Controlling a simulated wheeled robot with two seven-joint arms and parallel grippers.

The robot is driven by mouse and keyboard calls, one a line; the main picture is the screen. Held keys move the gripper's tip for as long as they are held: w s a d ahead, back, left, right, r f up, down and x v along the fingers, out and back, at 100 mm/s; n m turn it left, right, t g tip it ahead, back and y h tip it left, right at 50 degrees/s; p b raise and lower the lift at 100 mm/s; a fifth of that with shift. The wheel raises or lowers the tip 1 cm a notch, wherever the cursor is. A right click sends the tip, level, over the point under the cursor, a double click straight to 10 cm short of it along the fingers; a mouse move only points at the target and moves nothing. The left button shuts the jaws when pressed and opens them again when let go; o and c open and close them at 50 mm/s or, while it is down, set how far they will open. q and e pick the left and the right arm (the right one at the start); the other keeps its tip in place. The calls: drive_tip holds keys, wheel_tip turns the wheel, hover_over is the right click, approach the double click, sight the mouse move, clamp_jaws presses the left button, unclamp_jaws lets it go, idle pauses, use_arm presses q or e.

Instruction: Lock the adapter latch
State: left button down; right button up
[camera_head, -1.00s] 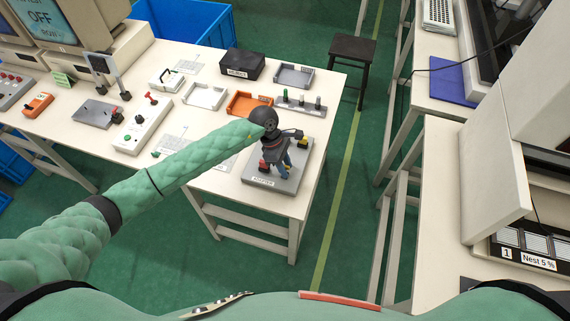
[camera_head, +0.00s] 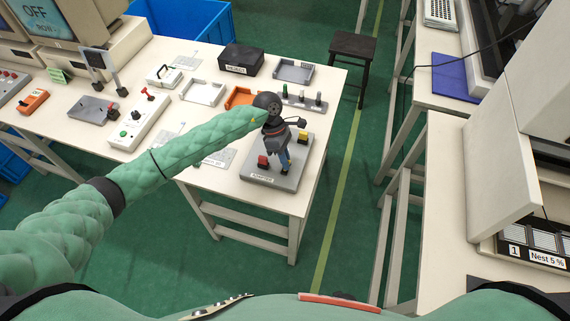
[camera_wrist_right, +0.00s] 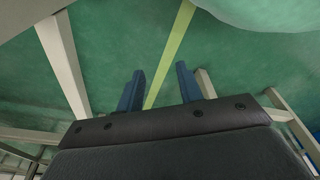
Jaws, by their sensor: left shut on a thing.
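The adapter is a grey plate (camera_head: 263,181) with a label on its front edge, on the near right corner of the white table. It carries a red block (camera_head: 262,162) on its left and a yellow block (camera_head: 303,137) at its back right. My left gripper (camera_head: 285,166) points down over the plate, between the two blocks. Its blue fingers are shut on a small part, which looks like the adapter latch; fingers and wrist hide it. In the right wrist view my right gripper (camera_wrist_right: 160,75) is open and empty, above the green floor.
Behind the adapter are a rack with several pegs (camera_head: 302,100), an orange tray (camera_head: 238,97), a white tray (camera_head: 203,92) and a black box (camera_head: 242,58). A white switch box (camera_head: 139,121) lies to the left. A dark stool (camera_head: 353,50) stands beyond the table. The floor aisle to the right is clear.

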use_arm(q)
drive_tip(key=g+b, duration=0.2)
drive_tip(key=b, duration=0.1)
drive_tip(key=shift+w+d+f+y, duration=0.1)
drive_tip(key=shift+w+f+y, duration=0.2)
drive_tip(key=shift+w+f, duration=0.1)
drive_tip(key=shift+r+b, duration=0.2)
drive_tip(key=shift+b, duration=0.15)
use_arm(e)
drive_tip(key=w+a+r, duration=0.3)
drive_tip(key=r, duration=0.5)
drive_tip(key=shift+r+g, duration=0.25)
drive_tip(key=shift+g, duration=0.15)
use_arm(q)
drive_tip(key=c, duration=1.5)
unclamp_jaws()
drive_tip(key=shift+w, duration=0.1)
